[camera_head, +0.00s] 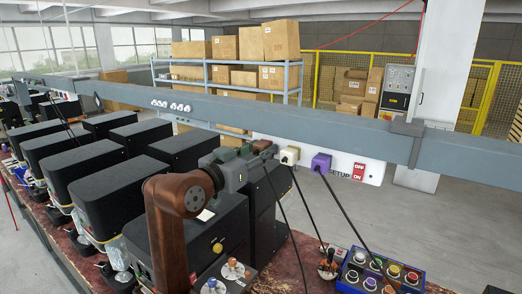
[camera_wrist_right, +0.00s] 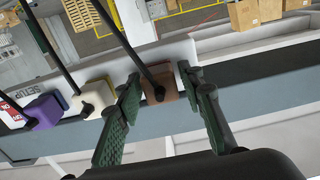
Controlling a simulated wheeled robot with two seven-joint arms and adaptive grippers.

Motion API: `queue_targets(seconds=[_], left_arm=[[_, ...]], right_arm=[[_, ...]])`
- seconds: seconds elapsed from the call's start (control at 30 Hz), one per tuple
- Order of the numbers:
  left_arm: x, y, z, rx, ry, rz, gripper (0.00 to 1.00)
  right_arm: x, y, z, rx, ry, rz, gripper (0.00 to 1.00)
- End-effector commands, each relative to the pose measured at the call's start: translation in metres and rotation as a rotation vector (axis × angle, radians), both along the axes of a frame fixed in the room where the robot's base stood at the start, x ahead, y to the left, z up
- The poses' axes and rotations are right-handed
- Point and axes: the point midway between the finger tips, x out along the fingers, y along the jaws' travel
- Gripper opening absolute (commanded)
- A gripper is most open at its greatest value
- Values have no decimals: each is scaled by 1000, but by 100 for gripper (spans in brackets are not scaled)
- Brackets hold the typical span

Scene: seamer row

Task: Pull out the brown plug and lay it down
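The brown plug (camera_wrist_right: 159,84) sits in the white socket strip (camera_wrist_right: 178,52), with its dark cord leading up and away in the wrist view. In the head view the brown plug (camera_head: 263,145) is mostly hidden by my right gripper (camera_head: 258,152). In the wrist view my right gripper (camera_wrist_right: 160,76) has its two green fingers on either side of the plug. Small gaps seem to show between pads and plug, though contact at the tips is hard to tell. My left gripper is in neither view.
A white plug (camera_wrist_right: 91,98) and a purple plug (camera_wrist_right: 43,111) sit in the same strip beside the brown one. Their cords hang toward a blue control box (camera_head: 380,274). Black machines (camera_head: 100,190) fill the left.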

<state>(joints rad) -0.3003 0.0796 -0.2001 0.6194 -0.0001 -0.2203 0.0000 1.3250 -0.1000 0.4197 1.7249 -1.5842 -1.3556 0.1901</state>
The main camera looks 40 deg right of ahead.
Motion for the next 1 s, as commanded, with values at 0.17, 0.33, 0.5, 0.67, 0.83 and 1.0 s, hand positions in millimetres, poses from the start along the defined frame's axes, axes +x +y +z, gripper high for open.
queue_targets(seconds=[0.17,0.33,0.5,0.67,0.83,1.0], left_arm=[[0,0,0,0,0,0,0],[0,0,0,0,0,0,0],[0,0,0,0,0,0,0],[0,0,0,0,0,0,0],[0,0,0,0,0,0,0],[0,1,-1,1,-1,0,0]], right_arm=[[0,0,0,0,0,0,21],[0,0,0,0,0,0,10],[0,0,0,0,0,0,0],[0,0,0,0,0,0,0],[0,1,0,0,0,1,0],[-1,6,0,0,0,1,0]])
